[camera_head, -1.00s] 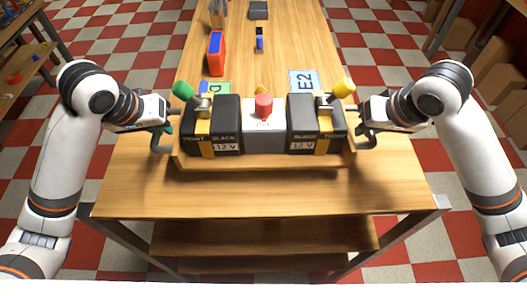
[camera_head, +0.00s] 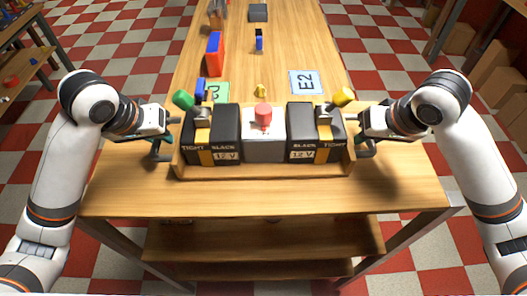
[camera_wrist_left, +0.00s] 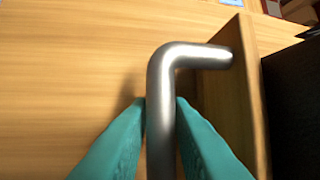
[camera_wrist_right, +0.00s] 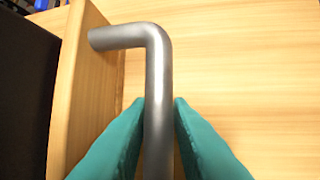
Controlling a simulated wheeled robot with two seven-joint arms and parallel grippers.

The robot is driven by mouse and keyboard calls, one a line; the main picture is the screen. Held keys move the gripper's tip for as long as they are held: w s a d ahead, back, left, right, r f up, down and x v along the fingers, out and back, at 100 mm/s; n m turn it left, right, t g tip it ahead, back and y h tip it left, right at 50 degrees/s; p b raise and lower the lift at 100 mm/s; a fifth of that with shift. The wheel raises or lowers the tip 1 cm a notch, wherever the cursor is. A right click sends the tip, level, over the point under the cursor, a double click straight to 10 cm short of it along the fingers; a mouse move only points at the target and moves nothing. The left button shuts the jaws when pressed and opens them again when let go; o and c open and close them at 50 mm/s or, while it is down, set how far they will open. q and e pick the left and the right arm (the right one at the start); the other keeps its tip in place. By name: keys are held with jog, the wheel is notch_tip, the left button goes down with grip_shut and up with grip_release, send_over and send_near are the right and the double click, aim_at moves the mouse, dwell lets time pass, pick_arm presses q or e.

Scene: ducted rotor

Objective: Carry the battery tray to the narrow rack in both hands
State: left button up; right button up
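The battery tray (camera_head: 265,172) is a wooden tray on or just above the near part of the table; I cannot tell which. It holds two black 12 V batteries (camera_head: 225,125) (camera_head: 303,122) with tan straps. Between them is a white block with a red knob (camera_head: 263,115). My left gripper (camera_head: 163,148) is shut around the left bar handle (camera_wrist_left: 160,100). My right gripper (camera_head: 366,146) is shut around the right bar handle (camera_wrist_right: 157,100). Teal fingers flank each handle closely. I cannot identify the narrow rack in these views.
The wooden table (camera_head: 262,200) has free room beside the tray and lower shelves beneath. Behind the tray are a green card (camera_head: 219,91), an E2 card (camera_head: 305,82), a small yellow piece (camera_head: 261,91) and a red-blue box (camera_head: 214,54). Cardboard boxes (camera_head: 490,65) stand at right.

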pick_arm(q)
jog(key=o, duration=0.3)
jog(key=shift+r, duration=0.1)
pick_arm(e)
jog(key=o, duration=0.3)
jog(key=shift+r, duration=0.1)
pick_arm(q)
jog(key=shift+r, duration=0.1)
pick_arm(e)
jog(key=shift+s+r, duration=0.1)
jog(key=shift+r, duration=0.1)
pick_arm(q)
jog(key=v, duration=1.1)
jog(key=shift+s+a+r, duration=0.1)
jog(key=shift+s+r, duration=0.1)
jog(key=shift+r, duration=0.15)
pick_arm(e)
jog(key=v, duration=1.1)
jog(key=shift+s+r, duration=0.15)
jog(key=shift+r, duration=0.1)
pick_arm(q)
jog(key=shift+f, duration=0.1)
pick_arm(e)
jog(key=shift+f, duration=0.1)
